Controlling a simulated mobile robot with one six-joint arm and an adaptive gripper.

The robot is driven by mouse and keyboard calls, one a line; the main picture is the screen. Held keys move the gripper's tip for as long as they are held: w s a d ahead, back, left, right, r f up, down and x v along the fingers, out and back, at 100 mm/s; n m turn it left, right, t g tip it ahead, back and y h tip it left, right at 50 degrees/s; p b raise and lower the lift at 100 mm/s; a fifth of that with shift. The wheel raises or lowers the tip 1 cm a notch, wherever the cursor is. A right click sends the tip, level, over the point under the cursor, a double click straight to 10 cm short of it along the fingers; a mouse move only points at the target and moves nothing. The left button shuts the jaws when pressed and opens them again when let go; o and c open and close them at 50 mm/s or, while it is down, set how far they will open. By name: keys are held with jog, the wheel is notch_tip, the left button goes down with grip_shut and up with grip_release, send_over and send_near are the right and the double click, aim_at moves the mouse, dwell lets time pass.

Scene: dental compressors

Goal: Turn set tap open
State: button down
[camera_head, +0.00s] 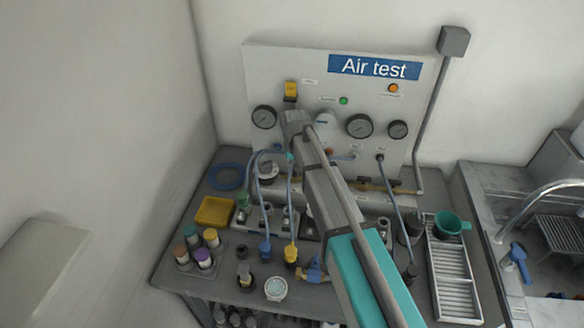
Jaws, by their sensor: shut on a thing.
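The test panel (300,75) stands upright at the back of the bench, with a blue "Air test" sign. My arm reaches up from the lower right to the panel's left half, ending in front of it below a yellow switch (291,90). My gripper's jaws are hidden behind my own wrist, so what they are on does not show. No set tap can be made out for certain. A small red part (328,153) shows just right of my arm, low on the panel. Brass fittings (372,185) sit on a pipe to the right.
Gauges (359,126) and lamps (393,88) fill the panel. Blue hoses (262,170) loop across the crowded bench. A yellow tray (214,212) and several capped bottles (203,257) stand left; a slatted rack (452,275) and green cup (447,223) right. A sink adjoins.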

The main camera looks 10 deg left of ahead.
jog(key=n, duration=1.4)
dwell(0.4)
jog(key=c, duration=0.6)
grip_release()
jog(key=shift+c, duration=0.2)
